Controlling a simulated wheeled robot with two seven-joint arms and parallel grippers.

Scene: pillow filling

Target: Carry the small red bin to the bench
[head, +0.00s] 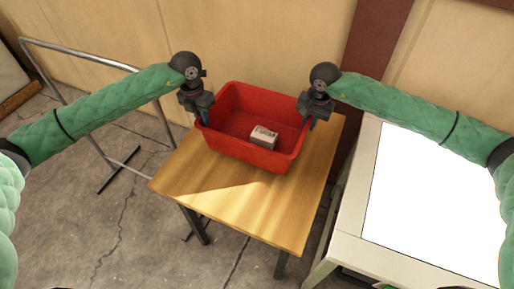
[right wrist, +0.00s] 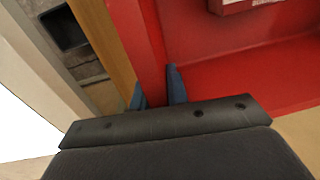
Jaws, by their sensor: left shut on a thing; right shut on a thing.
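The small red bin (head: 246,151) stands upright on, or just above, a small wooden table; I cannot tell whether its bottom touches. A small pale box (head: 263,137) lies inside it. My left gripper (head: 203,117) is shut on the bin's left wall. My right gripper (head: 312,120) is shut on the bin's right wall. In the right wrist view the blue fingertips (right wrist: 160,90) sit on both sides of the red bin wall (right wrist: 146,45). The left fingertips are partly hidden at the rim.
The wooden table (head: 240,210) has bare top in front of the bin. A bench with a bright white top (head: 430,200) stands close on the right, with a narrow gap between. A metal rail frame (head: 85,58) stands at the left. A wall is behind.

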